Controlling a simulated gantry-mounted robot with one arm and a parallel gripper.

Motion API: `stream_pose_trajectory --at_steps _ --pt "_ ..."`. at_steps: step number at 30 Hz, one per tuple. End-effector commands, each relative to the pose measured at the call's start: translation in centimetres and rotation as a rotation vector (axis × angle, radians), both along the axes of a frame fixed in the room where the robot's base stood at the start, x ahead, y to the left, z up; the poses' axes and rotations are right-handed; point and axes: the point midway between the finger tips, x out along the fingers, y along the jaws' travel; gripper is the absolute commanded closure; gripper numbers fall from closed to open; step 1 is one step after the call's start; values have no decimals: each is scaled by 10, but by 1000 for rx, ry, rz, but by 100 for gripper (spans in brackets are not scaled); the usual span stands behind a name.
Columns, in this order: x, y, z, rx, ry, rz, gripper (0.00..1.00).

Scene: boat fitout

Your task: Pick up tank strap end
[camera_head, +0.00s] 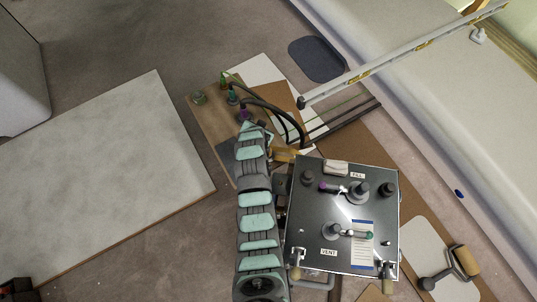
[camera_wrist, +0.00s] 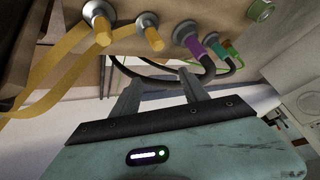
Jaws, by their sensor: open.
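Orange-yellow straps (camera_wrist: 60,58) hang at the upper left of the wrist view, by two round metal fittings with orange ends. In the head view a short orange strap piece (camera_head: 285,155) shows between my arm and the tank's top left corner. The dark tank (camera_head: 310,225) has a FILL and a VENT label. I cannot tell which part is the strap's free end. My gripper (camera_wrist: 160,83) is open and empty, its two fingers apart below the fittings and right of the straps. In the head view my arm hides the fingers.
A wooden panel (camera_head: 205,120) carries purple, teal and green fittings with black hoses (camera_head: 285,115) curving beside my arm's end. In the wrist view a dark hose (camera_wrist: 150,78) passes behind the fingers. A pale board (camera_head: 110,185) lies left; a roller (camera_head: 465,262) lies right.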

Motion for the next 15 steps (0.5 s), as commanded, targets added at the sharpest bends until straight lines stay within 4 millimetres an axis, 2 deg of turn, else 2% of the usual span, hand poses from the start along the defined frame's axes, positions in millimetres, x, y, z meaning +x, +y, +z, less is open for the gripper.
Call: stream_pose_trajectory --at_steps 4,9,15 --pt "-32 -8 -23 -11 243 -103 48" --pt "-59 -15 -28 -26 393 -180 48" --pt "-65 -18 -37 -31 431 -199 48"
